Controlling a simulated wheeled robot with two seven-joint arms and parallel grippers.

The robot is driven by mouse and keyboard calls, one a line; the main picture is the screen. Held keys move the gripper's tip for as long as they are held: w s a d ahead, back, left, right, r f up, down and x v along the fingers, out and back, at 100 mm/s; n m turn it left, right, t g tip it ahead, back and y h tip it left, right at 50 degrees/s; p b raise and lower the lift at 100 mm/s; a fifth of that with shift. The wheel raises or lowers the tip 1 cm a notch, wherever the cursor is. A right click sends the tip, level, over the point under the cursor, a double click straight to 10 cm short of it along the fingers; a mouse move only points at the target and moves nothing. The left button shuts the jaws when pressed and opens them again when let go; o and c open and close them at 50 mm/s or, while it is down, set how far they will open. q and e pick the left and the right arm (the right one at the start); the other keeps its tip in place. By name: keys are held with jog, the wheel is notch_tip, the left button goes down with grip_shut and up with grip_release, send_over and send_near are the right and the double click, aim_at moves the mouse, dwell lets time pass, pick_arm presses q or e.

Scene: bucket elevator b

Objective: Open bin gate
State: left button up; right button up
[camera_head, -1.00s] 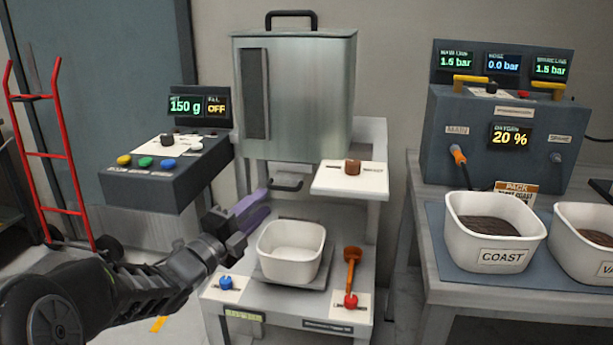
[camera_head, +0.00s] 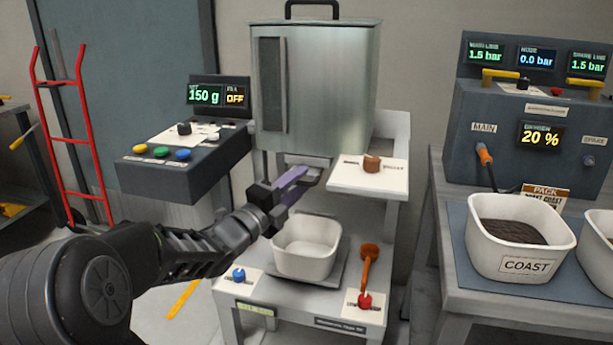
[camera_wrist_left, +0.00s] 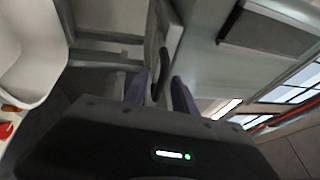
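The steel bin (camera_head: 335,85) stands above the stand, its gate handle (camera_head: 316,173) under its lower front edge. My left gripper (camera_head: 298,180), with purple fingers, reaches up from the left to this handle and partly hides it. In the left wrist view my left gripper (camera_wrist_left: 159,92) has its two fingers apart, with the grey edge of the gate handle (camera_wrist_left: 163,45) between them. I see no firm grip on it. The white tub (camera_head: 306,248) below the gate looks empty. My right gripper is not in view.
A small shelf with a brown knob (camera_head: 371,164) juts out right of the gate. A button console (camera_head: 185,160) stands to the left. The COAST tub (camera_head: 520,262) is on the right table.

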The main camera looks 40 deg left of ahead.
aim_at(307, 175)
pick_arm(q)
jog(key=shift+w+d+r, duration=0.1)
jog(key=shift+w+r, duration=0.05)
jog(key=shift+w, duration=0.6)
jog(key=shift+w+r, duration=0.1)
jog(key=shift+w, duration=0.6)
jog(key=shift+c, duration=0.5)
jog(key=c, duration=0.6)
jog(key=shift+r, duration=0.15)
grip_shut()
